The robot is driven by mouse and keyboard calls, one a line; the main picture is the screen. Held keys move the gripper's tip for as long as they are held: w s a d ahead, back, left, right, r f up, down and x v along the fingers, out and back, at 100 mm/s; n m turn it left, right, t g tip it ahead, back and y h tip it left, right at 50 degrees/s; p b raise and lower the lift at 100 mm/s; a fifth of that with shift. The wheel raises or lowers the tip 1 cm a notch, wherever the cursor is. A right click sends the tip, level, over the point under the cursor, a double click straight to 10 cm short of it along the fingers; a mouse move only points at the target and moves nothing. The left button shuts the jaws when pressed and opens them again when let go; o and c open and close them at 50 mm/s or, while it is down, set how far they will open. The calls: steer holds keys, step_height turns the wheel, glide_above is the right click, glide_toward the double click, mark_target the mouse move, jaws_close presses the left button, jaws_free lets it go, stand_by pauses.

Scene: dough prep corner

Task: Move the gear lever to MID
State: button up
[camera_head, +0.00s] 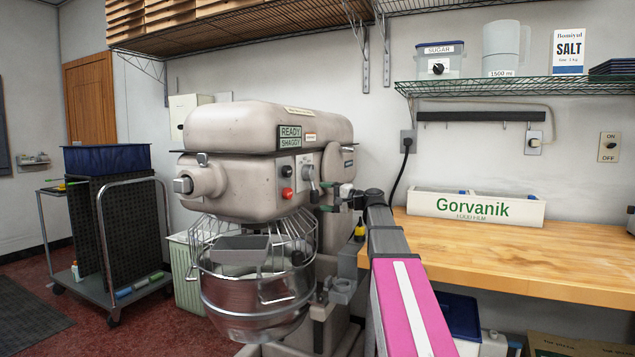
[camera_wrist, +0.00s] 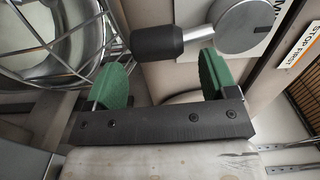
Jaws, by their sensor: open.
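The stand mixer (camera_head: 270,130) is a grey-beige machine with a steel bowl and wire guard. Its gear lever (camera_head: 311,178) is on the side panel, near a red button. In the wrist view the lever has a black knob (camera_wrist: 158,43) on a grey arm from a round hub (camera_wrist: 250,26), over a white plate whose lettering is mostly hidden. My gripper (camera_wrist: 164,76) is open, with its two green fingers apart. The knob lies just above the gap between them in the picture, and nothing is held. In the head view my gripper (camera_head: 328,196) is close to the lever panel.
The wire guard and bowl (camera_wrist: 50,40) are close on the left in the wrist view. A "STOP FIRST" label (camera_wrist: 305,42) is at right. A wooden counter (camera_head: 520,260) bears a Gorvanik box (camera_head: 475,208). A wheeled cart (camera_head: 110,230) stands at left.

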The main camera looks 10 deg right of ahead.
steer(key=shift+v, duration=2.95)
